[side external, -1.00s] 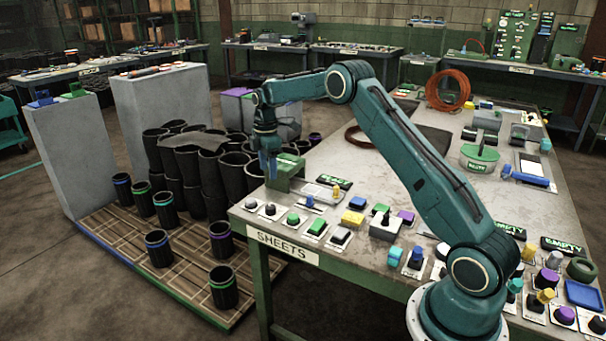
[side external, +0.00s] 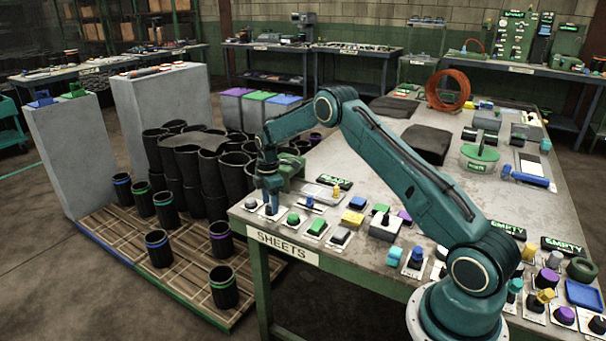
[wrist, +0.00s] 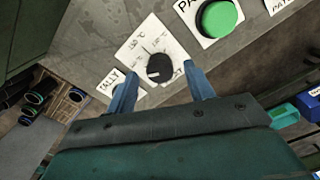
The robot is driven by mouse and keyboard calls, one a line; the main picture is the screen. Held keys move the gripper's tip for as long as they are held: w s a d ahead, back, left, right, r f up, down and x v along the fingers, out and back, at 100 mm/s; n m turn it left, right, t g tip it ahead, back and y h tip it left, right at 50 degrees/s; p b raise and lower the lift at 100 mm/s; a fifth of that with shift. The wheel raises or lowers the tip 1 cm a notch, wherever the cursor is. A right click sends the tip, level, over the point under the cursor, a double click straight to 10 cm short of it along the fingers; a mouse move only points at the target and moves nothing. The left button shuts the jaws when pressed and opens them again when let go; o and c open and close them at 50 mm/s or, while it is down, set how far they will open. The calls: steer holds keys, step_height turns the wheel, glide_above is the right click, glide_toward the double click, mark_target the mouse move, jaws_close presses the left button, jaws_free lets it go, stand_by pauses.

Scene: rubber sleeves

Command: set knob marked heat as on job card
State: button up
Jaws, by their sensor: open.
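A round black knob (wrist: 160,68) sits on a white card (wrist: 135,50) with a printed scale marked in °C. A pale mark shows on the knob's lower left in the wrist view. The card's name label is mostly hidden by a finger. My gripper (wrist: 160,90) is open, its two blue fingers apart on either side of the knob's near edge, apparently not touching it. In the side view my gripper (side external: 271,203) points down over this knob at the table's front left corner. I cannot make out a job card with a heat setting.
A green button (wrist: 217,17) is beside the knob, and a card reading TALLY (wrist: 112,82) lies on its other side. A green block (side external: 290,165) stands just behind my gripper. More knobs and switches run along the front edge. Dark sleeves (side external: 185,170) stand beyond the table.

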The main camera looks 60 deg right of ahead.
steer(key=shift+f, duration=0.75)
steer(key=c, duration=1)
